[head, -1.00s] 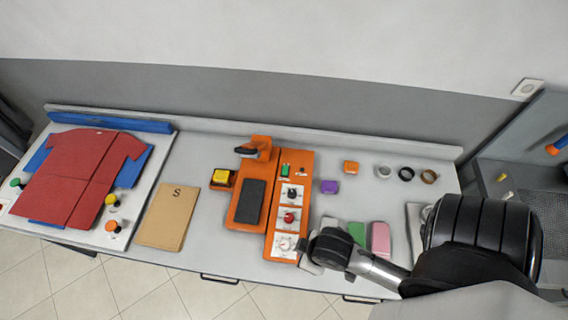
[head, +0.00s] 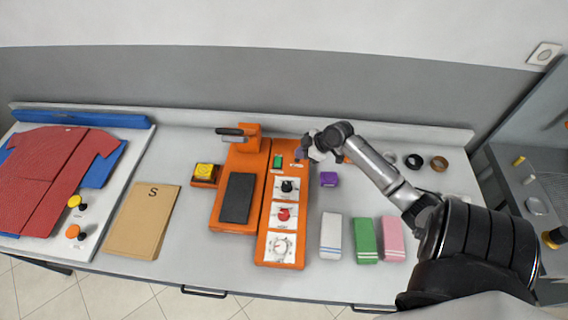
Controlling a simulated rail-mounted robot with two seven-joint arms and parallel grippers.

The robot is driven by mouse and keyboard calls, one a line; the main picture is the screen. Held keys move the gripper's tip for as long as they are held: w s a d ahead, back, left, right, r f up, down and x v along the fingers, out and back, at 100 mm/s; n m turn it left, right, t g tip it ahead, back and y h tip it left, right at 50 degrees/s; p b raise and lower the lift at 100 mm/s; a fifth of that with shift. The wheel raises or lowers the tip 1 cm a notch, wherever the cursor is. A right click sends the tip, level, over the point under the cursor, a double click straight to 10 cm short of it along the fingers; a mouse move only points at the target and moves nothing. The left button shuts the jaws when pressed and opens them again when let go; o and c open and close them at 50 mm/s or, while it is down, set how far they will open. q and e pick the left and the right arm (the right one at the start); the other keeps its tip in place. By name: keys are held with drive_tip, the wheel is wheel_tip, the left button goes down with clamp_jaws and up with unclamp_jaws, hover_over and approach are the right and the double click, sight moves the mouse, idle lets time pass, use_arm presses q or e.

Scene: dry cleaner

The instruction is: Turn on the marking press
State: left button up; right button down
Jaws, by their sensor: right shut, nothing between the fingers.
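The orange marking press (head: 250,150) stands on the table at the centre, with a dark grey plate (head: 238,197) and a lever with a dark handle at its back. Its control panel on the right holds a small green switch (head: 278,161), a black knob (head: 287,186), a red knob (head: 284,213) and a white dial (head: 280,245). My right gripper (head: 302,153) is shut and empty, just right of the panel's back end near the green switch. I cannot tell whether it touches the panel. My left gripper is out of view.
A purple block (head: 328,179) lies right of the panel, close to my right gripper. White, green (head: 365,240) and pink blocks lie at front right. Dark and brown rings (head: 439,163) lie behind my right arm. A yellow-topped pad (head: 205,172), brown folder (head: 143,220) and red garment (head: 55,180) lie left.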

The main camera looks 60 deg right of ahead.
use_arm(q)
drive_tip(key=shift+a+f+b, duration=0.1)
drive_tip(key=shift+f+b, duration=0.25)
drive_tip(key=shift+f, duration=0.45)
use_arm(e)
drive_tip(key=shift+t, duration=0.6)
drive_tip(key=d, duration=0.1)
drive_tip(key=w+d+r, duration=0.1)
drive_tip(key=d, duration=0.2)
drive_tip(key=shift+w+d+r, duration=0.1)
drive_tip(key=shift+w+r, duration=0.05)
hover_over(278, 156)
drive_tip(key=s, duration=0.3)
drive_tip(key=f, duration=0.7)
drive_tip(key=shift+w, duration=0.2)
wheel_tip(278, 156, down, 3)
drive_tip(key=shift+d, duration=0.15)
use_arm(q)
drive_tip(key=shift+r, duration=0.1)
use_arm(e)
drive_tip(key=shift+w+d+f, duration=0.1)
drive_tip(key=shift+f, duration=0.4)
